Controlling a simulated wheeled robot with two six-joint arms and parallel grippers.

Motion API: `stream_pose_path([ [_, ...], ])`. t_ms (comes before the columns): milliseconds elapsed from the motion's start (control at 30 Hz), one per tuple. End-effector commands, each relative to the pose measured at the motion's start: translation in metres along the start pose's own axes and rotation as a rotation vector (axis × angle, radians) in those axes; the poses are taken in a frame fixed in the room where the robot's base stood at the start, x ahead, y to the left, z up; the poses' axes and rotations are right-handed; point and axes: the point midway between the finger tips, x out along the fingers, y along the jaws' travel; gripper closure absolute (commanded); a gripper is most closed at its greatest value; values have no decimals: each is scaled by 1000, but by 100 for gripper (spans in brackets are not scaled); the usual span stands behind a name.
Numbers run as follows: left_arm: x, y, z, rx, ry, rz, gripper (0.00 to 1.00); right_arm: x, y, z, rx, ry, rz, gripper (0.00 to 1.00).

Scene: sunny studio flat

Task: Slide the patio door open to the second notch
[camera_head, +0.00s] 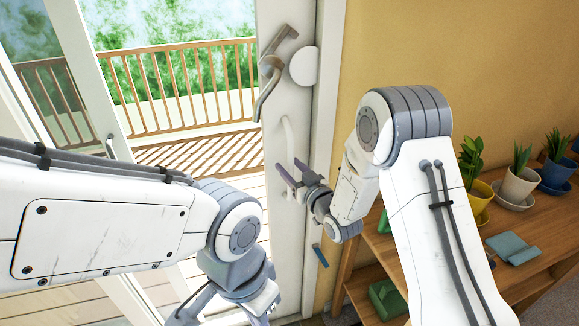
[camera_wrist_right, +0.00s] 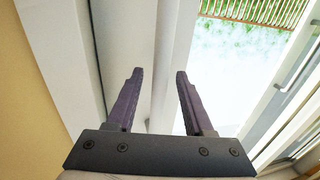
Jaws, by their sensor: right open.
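The patio door's white upright stile (camera_head: 282,235) stands right of centre in the head view. It carries a white vertical pull handle (camera_head: 288,138) and, above it, a grey metal lever (camera_head: 272,72).
A wooden shelf (camera_head: 515,265) with potted plants (camera_head: 518,186) stands right of my right arm. Another white door frame (camera_head: 98,90) with a handle (camera_head: 111,148) is at left. Beyond the opening are a deck and a wooden railing (camera_head: 180,85).

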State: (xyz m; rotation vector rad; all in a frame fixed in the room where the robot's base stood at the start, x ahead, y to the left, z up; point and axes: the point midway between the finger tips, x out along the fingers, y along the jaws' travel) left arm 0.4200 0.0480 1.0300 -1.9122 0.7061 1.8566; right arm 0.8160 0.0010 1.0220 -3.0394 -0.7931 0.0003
Motion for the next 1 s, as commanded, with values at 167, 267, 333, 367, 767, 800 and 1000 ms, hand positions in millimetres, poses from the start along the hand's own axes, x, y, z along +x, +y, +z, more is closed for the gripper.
stream_pose_path([
  [167,0,0,0,0,0,0,100,0,0,0,0,0,1,60],
  [267,0,0,0,0,0,0,100,-1,1,0,0,0,1,98],
  [333,0,0,0,0,0,0,100,-1,1,0,0,0,1,100],
  [367,0,0,0,0,0,0,100,-1,1,0,0,0,1,100],
  [767,0,0,0,0,0,0,100,-1,0,0,0,0,0,100],
  [800,0,0,0,0,0,0,100,-1,0,0,0,-1,0,100],
  [1000,0,0,0,0,0,0,100,-1,0,0,0,-1,-1,100],
])
